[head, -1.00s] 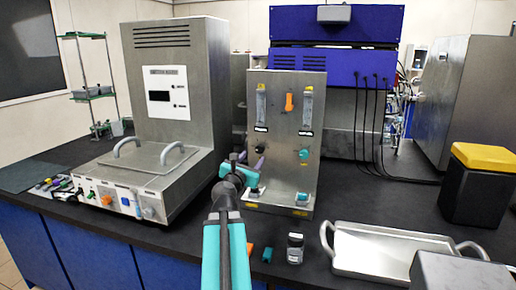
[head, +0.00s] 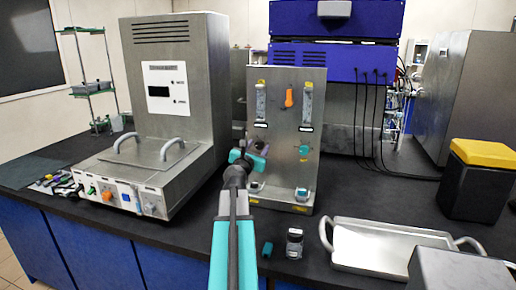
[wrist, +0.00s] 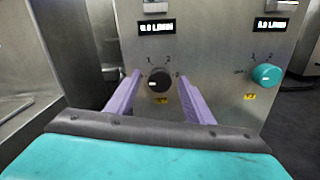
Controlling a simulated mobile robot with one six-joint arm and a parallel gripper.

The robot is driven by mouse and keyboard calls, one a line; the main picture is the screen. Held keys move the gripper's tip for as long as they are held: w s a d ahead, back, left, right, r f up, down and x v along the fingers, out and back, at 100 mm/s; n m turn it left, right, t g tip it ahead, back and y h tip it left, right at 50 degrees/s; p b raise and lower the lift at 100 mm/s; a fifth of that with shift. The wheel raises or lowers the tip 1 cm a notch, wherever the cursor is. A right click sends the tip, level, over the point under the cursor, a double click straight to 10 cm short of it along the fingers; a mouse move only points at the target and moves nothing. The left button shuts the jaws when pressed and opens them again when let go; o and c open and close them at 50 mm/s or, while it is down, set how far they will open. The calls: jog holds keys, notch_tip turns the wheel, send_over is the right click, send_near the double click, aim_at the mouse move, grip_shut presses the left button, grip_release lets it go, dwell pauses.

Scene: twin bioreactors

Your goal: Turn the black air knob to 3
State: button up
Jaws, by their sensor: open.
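The black air knob (wrist: 158,80) is on the steel panel (wrist: 207,55), left of the teal knob (wrist: 267,75), in the wrist view. Its pale mark points to the lower left, and numbers are printed around it. A display (wrist: 156,28) above it appears to read 0.0. My gripper (wrist: 158,88) is open, with one purple finger on each side of the black knob and a gap at both sides. In the head view, my gripper (head: 250,152) is in front of the panel's left side and hides most of the black knob.
A steel tray (head: 385,262) and a small dark bottle (head: 295,243) stand on the black bench right of my arm. A large steel unit (head: 175,80) stands close on the left. An orange knob (head: 289,98) sits higher on the panel.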

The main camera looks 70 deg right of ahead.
jog(key=shift+d, duration=0.1)
jog(key=c, duration=1)
jog(key=shift+c, duration=0.2)
